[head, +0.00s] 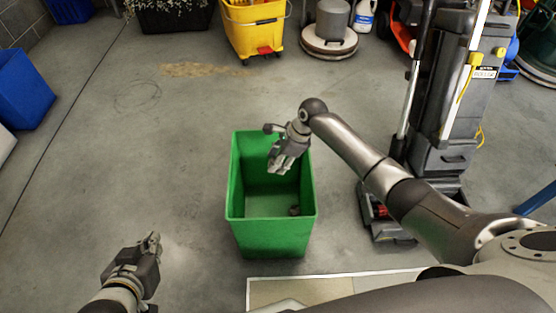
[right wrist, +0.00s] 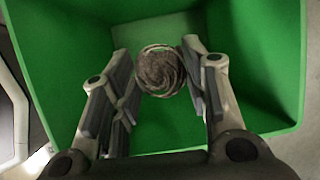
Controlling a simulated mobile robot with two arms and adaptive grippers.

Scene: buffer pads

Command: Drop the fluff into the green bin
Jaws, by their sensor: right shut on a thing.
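The green bin (head: 265,238) stands upright on the floor in the middle of the head view. My right gripper (head: 279,168) is over its opening, pointing down. In the right wrist view, my right gripper (right wrist: 160,72) is shut on the fluff (right wrist: 160,70), a round grey-brown tangle between the fingertips, with the bin's green inside around it. In the head view a small dark thing (head: 294,210) shows low inside the bin; I cannot tell what it is. My left gripper (head: 150,241) is empty and open, left of the bin.
A yellow mop bucket (head: 255,28), a floor polisher (head: 329,35) and a dark planter stand at the back. A tall grey cleaning machine (head: 445,110) stands right of the bin. A blue bin (head: 25,90) is at the left.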

